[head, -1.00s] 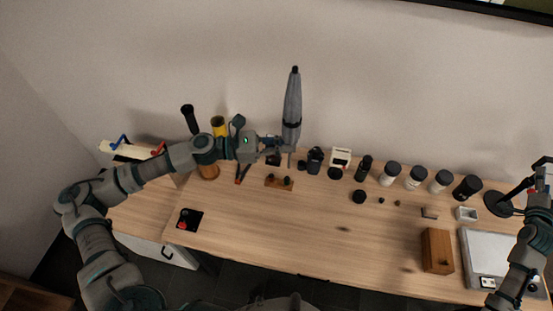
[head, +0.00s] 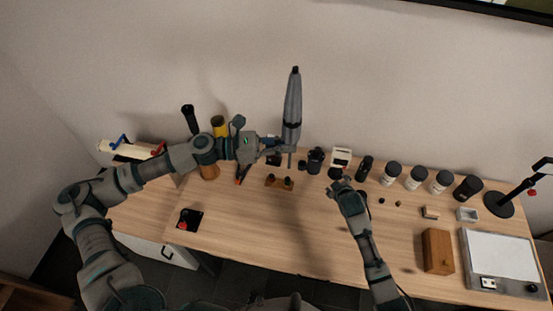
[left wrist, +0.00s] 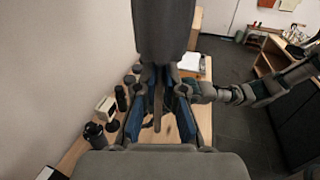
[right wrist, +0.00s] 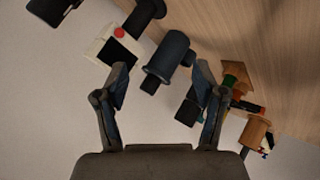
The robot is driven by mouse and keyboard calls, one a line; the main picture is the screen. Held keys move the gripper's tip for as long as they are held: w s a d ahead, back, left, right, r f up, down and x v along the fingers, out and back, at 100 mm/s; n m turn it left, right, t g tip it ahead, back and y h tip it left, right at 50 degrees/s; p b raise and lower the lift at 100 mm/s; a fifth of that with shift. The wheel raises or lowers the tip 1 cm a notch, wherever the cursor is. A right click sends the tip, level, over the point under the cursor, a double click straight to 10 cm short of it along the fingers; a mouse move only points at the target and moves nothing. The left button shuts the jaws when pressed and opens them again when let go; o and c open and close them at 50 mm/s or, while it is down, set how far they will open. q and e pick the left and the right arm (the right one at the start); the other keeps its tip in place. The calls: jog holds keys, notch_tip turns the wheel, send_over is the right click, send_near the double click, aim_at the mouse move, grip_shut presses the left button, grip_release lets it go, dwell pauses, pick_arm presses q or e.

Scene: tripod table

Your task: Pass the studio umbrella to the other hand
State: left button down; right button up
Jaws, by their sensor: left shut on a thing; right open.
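The studio umbrella (head: 292,103) is grey, folded and upright, with a dark tip at the top. My left gripper (head: 290,148) is shut on its lower part and holds it above the back of the table. In the left wrist view the umbrella (left wrist: 164,30) stands large between the two fingers (left wrist: 160,105). My right gripper (head: 339,184) is open and empty, to the right of the umbrella and lower in the head view. In the right wrist view its fingers (right wrist: 160,100) are spread apart, and the umbrella cannot be made out there.
A dark camera-like object (head: 315,160) and a white instant camera (head: 341,158) stand near the right gripper. Several dark-lidded jars (head: 416,178) line the back right. A wooden box (head: 437,251) and a white panel (head: 498,257) lie at right. The table's middle front (head: 270,235) is clear.

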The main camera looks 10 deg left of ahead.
jog(key=s+a+r+n, duration=0.3)
jog(key=s+a+n, duration=0.35)
jog(key=a, duration=0.55)
jog(key=s+a+r+n, duration=0.3)
jog(key=s+a+n, duration=0.4)
jog(key=a, duration=0.5)
jog(key=n+t+h, duration=0.3)
jog(key=n+t, duration=0.6)
jog(key=n, duration=0.1)
send_near(289, 128)
jog(key=w, duration=0.8)
jog(key=w+d, duration=0.1)
jog(key=w, duration=0.3)
jog(key=shift+r, duration=0.2)
